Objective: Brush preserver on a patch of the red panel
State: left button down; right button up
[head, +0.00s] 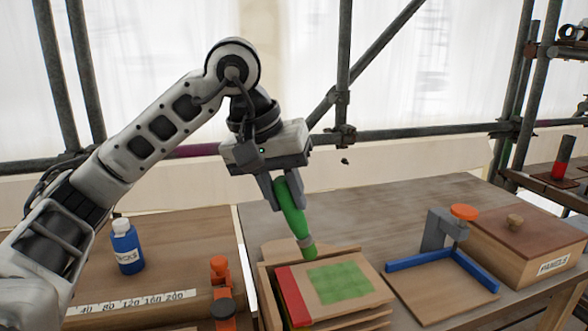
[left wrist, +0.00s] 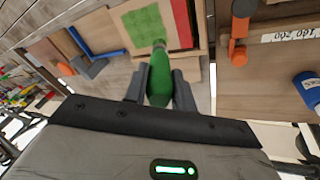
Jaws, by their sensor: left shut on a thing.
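My left gripper (head: 281,187) is shut on a green-handled brush (head: 293,211), which tilts with its lower end down and to the right. The brush also shows between the fingers in the left wrist view (left wrist: 160,78). Its lower end is near the far edge of a wooden panel (head: 366,293); I cannot tell whether it touches. The panel has a red strip (head: 294,296) along its left side and a green patch (head: 340,283) on its top. In the left wrist view the red strip (left wrist: 182,22) and green patch (left wrist: 144,25) lie beyond the brush. My right gripper is not in view.
A blue bottle (head: 126,248) stands at the left. An orange clamp (head: 221,288) is beside a numbered strip. A blue corner guide (head: 425,260) and a wooden box (head: 528,250) with a lid are at the right. Scaffold poles (head: 344,60) stand behind the bench.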

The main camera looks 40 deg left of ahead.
pick_arm(q)
jog(key=shift+r+p, duration=1.1)
jog(key=shift+r, duration=0.6)
